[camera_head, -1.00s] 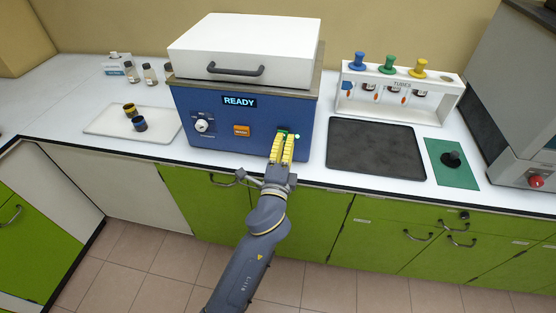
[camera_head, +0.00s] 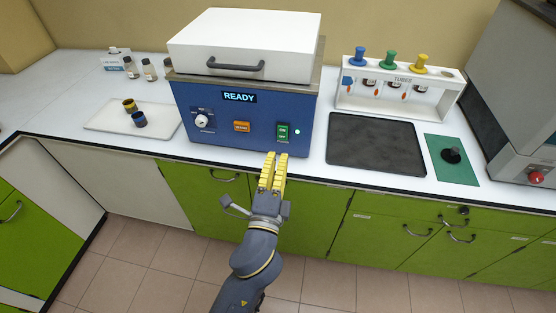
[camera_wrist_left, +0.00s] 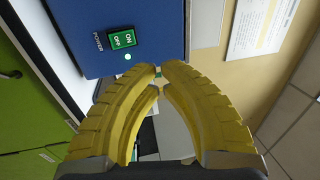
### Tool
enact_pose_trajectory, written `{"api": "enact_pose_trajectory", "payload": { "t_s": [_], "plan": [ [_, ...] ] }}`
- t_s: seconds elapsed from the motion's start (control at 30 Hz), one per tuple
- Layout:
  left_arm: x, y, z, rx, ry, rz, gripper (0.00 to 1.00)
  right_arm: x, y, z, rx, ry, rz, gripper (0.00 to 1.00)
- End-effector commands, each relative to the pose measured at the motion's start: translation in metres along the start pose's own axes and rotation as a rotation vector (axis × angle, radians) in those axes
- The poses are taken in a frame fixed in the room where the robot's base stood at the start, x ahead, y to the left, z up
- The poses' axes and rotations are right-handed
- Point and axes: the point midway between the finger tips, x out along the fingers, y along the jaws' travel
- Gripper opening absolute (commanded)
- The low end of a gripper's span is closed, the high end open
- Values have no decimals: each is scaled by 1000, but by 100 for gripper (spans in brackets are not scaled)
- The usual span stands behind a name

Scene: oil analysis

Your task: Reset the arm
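My left gripper (camera_head: 274,155) has yellow ribbed fingers with the tips almost together and nothing held. It hangs in front of the counter edge, below and apart from the green ON/OFF power switch (camera_head: 283,133) on the blue machine (camera_head: 215,135). The machine's display (camera_head: 239,97) reads READY, and a small light (camera_head: 297,131) glows beside the switch. In the left wrist view the finger tips (camera_wrist_left: 159,68) nearly meet, with the switch (camera_wrist_left: 122,40) beyond them at upper left. My right gripper is not in view.
The machine's white lid (camera_head: 245,45) is down. A black tray (camera_head: 375,145), a tube rack (camera_head: 395,92) and a green mat (camera_head: 452,172) lie to the right. A white tray (camera_head: 105,117) with two small round containers is at left. Floor space before the cabinets is clear.

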Motion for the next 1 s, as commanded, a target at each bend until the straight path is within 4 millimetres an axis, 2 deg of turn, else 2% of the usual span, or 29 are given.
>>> {"api": "enact_pose_trajectory", "payload": {
  "t_s": [0.33, 0.47, 0.53, 0.67, 0.77, 0.87, 1.0],
  "plan": [
    [0, 0, 0, -7, 0, 0, 0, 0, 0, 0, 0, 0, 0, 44],
    [0, -2, -3, -79, 13, -7, 0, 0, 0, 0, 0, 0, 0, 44],
    [2, 12, -12, -159, 42, 16, 0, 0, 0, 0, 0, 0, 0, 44],
    [7, 63, -28, -278, 77, 106, 0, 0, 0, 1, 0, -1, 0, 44],
    [8, 115, -35, -366, 86, 198, 0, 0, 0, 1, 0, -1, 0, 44],
    [2, 176, -38, -456, 78, 306, 0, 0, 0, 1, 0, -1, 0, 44],
    [-18, 265, -33, -579, 34, 463, 0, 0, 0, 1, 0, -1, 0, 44]
  ]
}}
